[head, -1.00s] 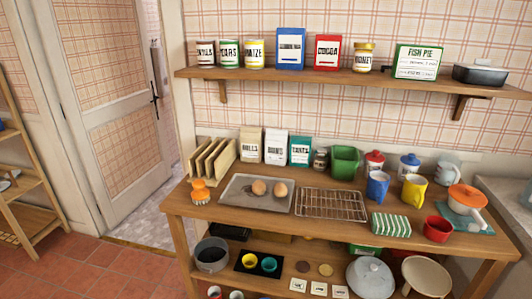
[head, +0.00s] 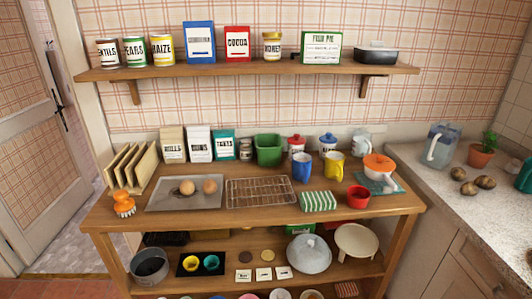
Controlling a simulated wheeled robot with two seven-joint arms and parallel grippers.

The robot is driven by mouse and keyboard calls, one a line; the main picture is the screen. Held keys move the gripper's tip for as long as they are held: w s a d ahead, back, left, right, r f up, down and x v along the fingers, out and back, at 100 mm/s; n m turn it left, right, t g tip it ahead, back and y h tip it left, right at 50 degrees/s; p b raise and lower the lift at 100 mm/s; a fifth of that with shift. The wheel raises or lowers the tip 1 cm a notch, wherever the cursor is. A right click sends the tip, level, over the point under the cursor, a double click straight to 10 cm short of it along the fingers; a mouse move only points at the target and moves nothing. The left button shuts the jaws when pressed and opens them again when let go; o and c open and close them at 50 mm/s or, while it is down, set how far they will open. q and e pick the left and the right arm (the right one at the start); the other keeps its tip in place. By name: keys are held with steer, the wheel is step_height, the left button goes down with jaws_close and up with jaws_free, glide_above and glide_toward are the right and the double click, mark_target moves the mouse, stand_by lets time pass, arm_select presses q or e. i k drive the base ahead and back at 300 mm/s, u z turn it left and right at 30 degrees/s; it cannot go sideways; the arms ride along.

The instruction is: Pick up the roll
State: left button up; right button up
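Two round brown rolls lie on a grey baking tray (head: 160,204) on the wooden table. The left roll (head: 187,187) and the right roll (head: 210,186) sit side by side near the tray's middle, close together. Neither of my grippers shows in the head view.
A wire cooling rack (head: 260,191) lies right of the tray. An orange-topped brush (head: 124,204) stands to its left, and bags such as the white one (head: 199,144) stand behind. A striped cloth (head: 318,201) and red cup (head: 358,197) are farther right. A shelf (head: 250,68) hangs above.

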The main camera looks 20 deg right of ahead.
mark_target(187, 187)
steer(key=z, duration=0.35)
steer(key=i, duration=0.35)
steer(key=z, duration=0.65)
steer(key=i, duration=1.15)
steer(key=u, duration=1)
steer(key=k, duration=1.15)
steer(key=u, duration=1.15)
steer(key=i, duration=1.05)
steer(key=z, duration=0.9)
steer(key=i, duration=0.25)
steer(key=z, duration=0.2)
